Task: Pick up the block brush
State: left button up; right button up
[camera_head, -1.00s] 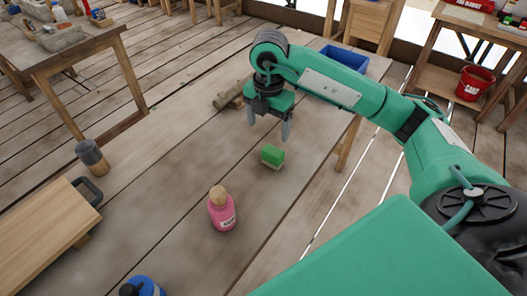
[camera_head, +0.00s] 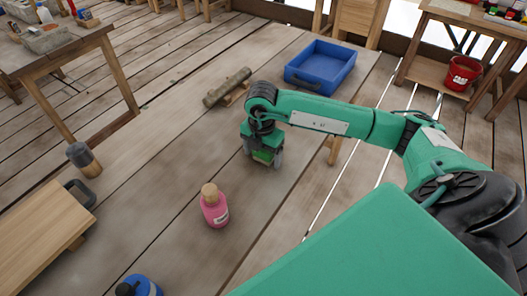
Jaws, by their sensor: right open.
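The block brush (camera_head: 262,156), a small green block, lies on the wooden table (camera_head: 185,155) near its middle. My right gripper (camera_head: 263,162) is right over it, pointing down, with one finger on each side of it. The jaws are open, and I cannot tell whether the fingers touch it. The gripper body hides the top of the brush. My left gripper is not in view.
A pink corked bottle (camera_head: 214,208) stands just in front and left of the brush. A blue tray (camera_head: 321,66) and a wooden log (camera_head: 228,87) lie farther back. A wooden board (camera_head: 35,235), a dark-topped cylinder (camera_head: 83,158) and a blue item (camera_head: 140,287) are left and front.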

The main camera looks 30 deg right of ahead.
jog(key=c, duration=1.1)
jog(key=shift+o, duration=0.2)
jog(key=shift+r, duration=0.15)
